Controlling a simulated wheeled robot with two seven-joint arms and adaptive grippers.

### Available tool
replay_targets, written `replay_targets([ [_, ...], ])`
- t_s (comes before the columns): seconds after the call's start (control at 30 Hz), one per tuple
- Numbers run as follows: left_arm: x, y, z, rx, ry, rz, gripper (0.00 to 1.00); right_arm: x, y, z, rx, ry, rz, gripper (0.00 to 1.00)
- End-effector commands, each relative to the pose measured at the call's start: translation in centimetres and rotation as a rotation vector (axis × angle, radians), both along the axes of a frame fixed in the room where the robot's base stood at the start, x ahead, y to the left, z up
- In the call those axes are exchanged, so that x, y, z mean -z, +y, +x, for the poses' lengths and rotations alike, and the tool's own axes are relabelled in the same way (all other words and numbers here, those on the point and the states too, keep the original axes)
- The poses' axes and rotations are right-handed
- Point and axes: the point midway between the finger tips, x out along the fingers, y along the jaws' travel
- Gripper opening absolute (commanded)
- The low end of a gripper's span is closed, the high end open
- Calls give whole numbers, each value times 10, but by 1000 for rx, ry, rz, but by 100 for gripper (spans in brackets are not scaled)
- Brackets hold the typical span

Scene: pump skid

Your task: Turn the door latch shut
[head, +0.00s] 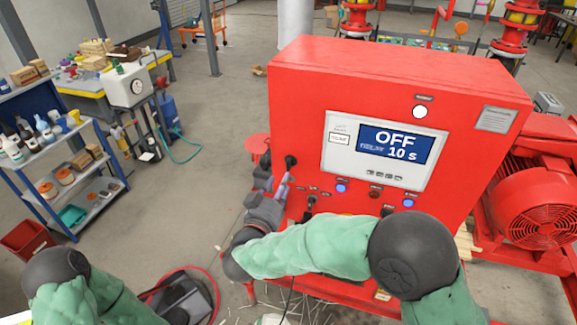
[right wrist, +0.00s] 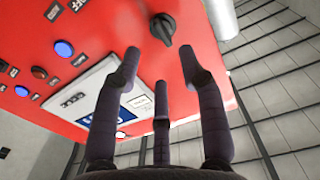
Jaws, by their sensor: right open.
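The red control cabinet (head: 400,85) stands in front of me. A black turn latch (head: 291,162) sits near the left edge of its front face. It also shows in the right wrist view (right wrist: 162,28), with its grip lying closer to upright than level in that picture. My right gripper (head: 277,183) is open and empty, just below and left of the latch in the head view. In the right wrist view its spread fingers (right wrist: 160,62) point toward the latch, which lies beyond the fingertips, apart from them. My left arm (head: 75,295) enters at lower left; its gripper is not clearly seen.
A display (head: 395,145) reads OFF, 10 s. Lit blue buttons (head: 341,187) and a black selector switch (head: 311,202) sit below it. A red motor (head: 540,205) is at right.

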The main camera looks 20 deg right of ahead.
Motion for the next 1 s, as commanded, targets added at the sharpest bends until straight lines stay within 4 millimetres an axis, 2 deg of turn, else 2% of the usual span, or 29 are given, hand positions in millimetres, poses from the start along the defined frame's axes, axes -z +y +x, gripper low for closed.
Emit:
replay_targets([
  [0.2,-4,0,0,0,0,0,0,0,-23,33,4,1,2,41],
  [0.4,-6,0,0,0,0,0,0,0,-37,54,0,0,1,41],
  [0.6,-6,0,0,0,0,0,0,0,-42,63,-1,0,1,41],
  [0.87,-6,0,0,0,0,0,0,0,-42,63,-2,-1,1,41],
  [1.0,-6,0,0,0,0,0,0,0,-43,63,-1,-1,1,2],
])
